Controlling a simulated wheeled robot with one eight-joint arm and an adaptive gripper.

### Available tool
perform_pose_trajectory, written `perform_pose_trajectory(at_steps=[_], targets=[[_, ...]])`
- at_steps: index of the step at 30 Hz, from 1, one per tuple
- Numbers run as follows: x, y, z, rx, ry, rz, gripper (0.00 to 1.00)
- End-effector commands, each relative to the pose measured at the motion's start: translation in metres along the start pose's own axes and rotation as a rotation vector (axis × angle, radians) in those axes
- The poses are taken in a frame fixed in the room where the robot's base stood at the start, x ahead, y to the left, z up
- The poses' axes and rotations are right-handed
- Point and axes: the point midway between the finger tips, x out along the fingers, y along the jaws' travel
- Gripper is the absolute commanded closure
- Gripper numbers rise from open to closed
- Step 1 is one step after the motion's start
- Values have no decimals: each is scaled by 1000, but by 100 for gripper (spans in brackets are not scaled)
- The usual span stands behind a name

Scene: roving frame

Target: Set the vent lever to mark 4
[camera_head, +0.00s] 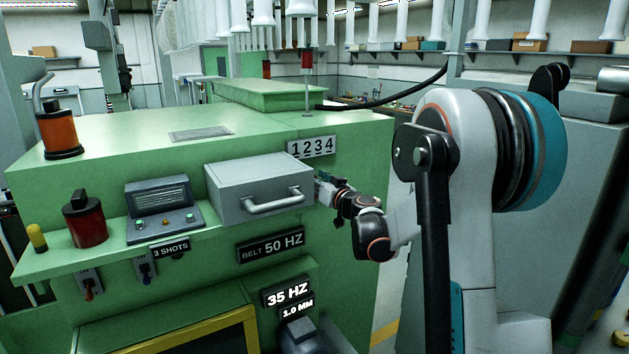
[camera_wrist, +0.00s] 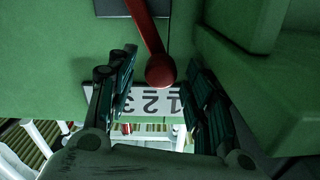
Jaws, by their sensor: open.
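The vent lever (camera_wrist: 149,30) is red with a round knob (camera_wrist: 161,71), seen in the wrist view. Its knob lies between the two fingers of my gripper (camera_wrist: 160,60), which is open, with gaps visible on both sides. The white number plate (camera_wrist: 152,103) appears upside down there, with 1, 2 and 3 readable and the 4 end covered by the left finger. The knob appears near 1 and 2. In the head view the plate (camera_head: 311,147) reads 1 2 3 4. My gripper (camera_head: 324,183) is below it, beside the grey box; the lever is hidden there.
The grey box (camera_head: 258,188) with a bar handle juts from the green machine (camera_head: 130,160) just left of my gripper. A small control panel (camera_head: 163,208), a red canister (camera_head: 85,222) and an orange lamp (camera_head: 58,131) stand further left on the machine.

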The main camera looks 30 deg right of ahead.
Motion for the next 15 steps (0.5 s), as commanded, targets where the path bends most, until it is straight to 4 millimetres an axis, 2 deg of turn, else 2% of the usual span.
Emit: perform_pose_trajectory(at_steps=[4, 10, 15], targets=[[0, 0, 0, 0, 0, 0, 53], [0, 0, 0, 0, 0, 0, 98], [0, 0, 0, 1, 0, 0, 100]])
